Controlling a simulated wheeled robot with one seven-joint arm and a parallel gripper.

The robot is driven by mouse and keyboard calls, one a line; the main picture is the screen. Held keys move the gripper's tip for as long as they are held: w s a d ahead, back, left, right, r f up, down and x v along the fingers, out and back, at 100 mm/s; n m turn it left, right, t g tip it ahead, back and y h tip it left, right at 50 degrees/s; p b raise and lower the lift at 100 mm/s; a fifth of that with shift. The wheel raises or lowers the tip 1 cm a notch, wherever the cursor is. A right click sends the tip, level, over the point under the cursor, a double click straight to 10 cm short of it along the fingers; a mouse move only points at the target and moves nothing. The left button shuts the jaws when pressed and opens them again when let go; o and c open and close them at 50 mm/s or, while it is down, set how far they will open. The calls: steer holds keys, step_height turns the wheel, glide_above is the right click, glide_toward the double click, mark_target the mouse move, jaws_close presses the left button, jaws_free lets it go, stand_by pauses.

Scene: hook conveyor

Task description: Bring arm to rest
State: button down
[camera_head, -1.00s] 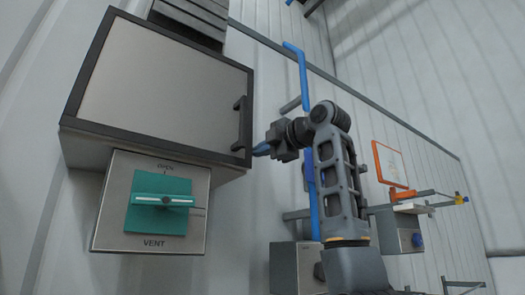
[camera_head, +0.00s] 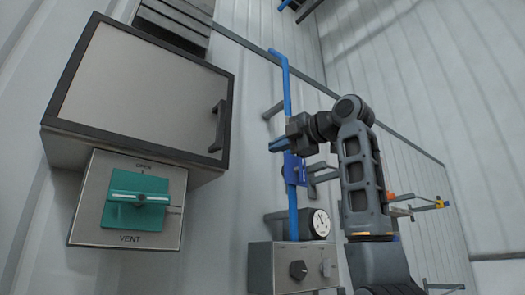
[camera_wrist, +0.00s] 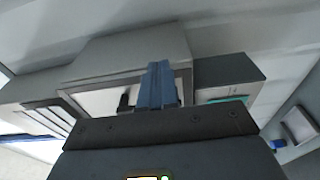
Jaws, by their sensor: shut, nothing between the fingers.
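My gripper (camera_head: 277,146) is at the end of my raised, bent arm, in the middle of the head view. Its blue fingers point left and are together with nothing between them. In the head view it overlaps the blue vertical pipe, so I cannot tell the gap in depth. In the wrist view the blue fingers (camera_wrist: 158,86) are shut in front of a grey cabinet, which looks some distance off.
The grey cabinet (camera_head: 145,90) with a dark handle hangs on the left wall. A vent panel (camera_head: 130,200) with a teal knob sits below it. A blue pipe (camera_head: 286,85), a round gauge (camera_head: 318,223) and a knob box (camera_head: 290,268) stand near my arm.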

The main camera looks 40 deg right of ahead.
steer(key=shift+s+d, duration=0.55)
steer(key=shift+s, duration=0.1)
